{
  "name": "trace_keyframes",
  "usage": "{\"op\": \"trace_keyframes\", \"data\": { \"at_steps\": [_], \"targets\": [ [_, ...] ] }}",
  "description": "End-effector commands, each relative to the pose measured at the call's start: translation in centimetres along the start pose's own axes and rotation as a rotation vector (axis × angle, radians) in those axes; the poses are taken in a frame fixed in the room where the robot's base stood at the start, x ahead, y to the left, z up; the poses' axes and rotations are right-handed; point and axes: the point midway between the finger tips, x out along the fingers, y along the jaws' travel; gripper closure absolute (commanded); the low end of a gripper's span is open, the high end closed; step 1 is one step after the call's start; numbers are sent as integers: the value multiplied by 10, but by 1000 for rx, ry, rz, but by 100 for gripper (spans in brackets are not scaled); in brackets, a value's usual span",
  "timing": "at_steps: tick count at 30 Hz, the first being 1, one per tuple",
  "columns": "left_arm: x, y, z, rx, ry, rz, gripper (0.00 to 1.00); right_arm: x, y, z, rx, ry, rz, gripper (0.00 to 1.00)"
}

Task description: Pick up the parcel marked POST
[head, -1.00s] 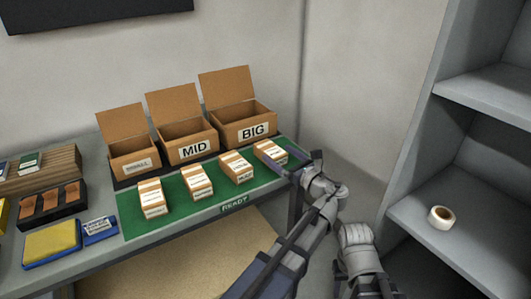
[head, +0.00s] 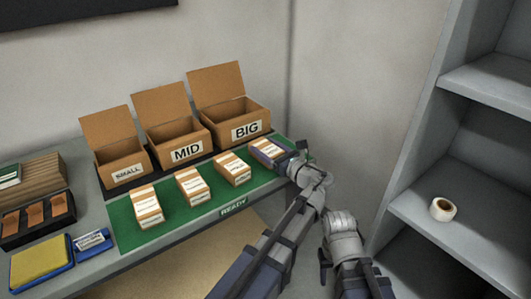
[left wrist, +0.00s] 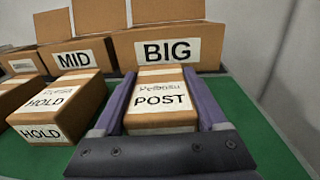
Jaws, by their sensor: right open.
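The parcel marked POST (left wrist: 162,102) is a brown box with a white label, in the left wrist view. It lies on the green mat in front of the BIG box, and in the head view it is the rightmost parcel (head: 266,150), partly covered. My left gripper (head: 276,155) reaches down over it, with one finger along each side (left wrist: 160,90). I cannot tell whether the fingers press on it. My right gripper (head: 326,264) is low beside the table, open and away from the parcels; its fingers hardly show.
A parcel marked HOLD (left wrist: 55,108) lies just left of my left gripper, one of several on the green mat (head: 165,232). Open boxes SMALL (head: 122,164), MID (head: 180,146) and BIG (head: 236,124) stand behind. A tape roll (head: 443,209) lies on the right shelf.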

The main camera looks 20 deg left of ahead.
Motion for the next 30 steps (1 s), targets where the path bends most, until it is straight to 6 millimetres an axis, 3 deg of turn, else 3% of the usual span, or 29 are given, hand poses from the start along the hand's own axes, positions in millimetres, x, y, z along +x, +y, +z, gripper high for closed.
{"op": "trace_keyframes", "data": {
  "at_steps": [2,18,30],
  "targets": [
    [0,0,0,0,0,0,36,0,0,0,0,0,0,50],
    [0,0,0,0,-1,0,95,0,0,0,0,0,0,50],
    [0,0,8,0,-1,0,95,-8,1,0,0,0,0,50]
  ]
}}
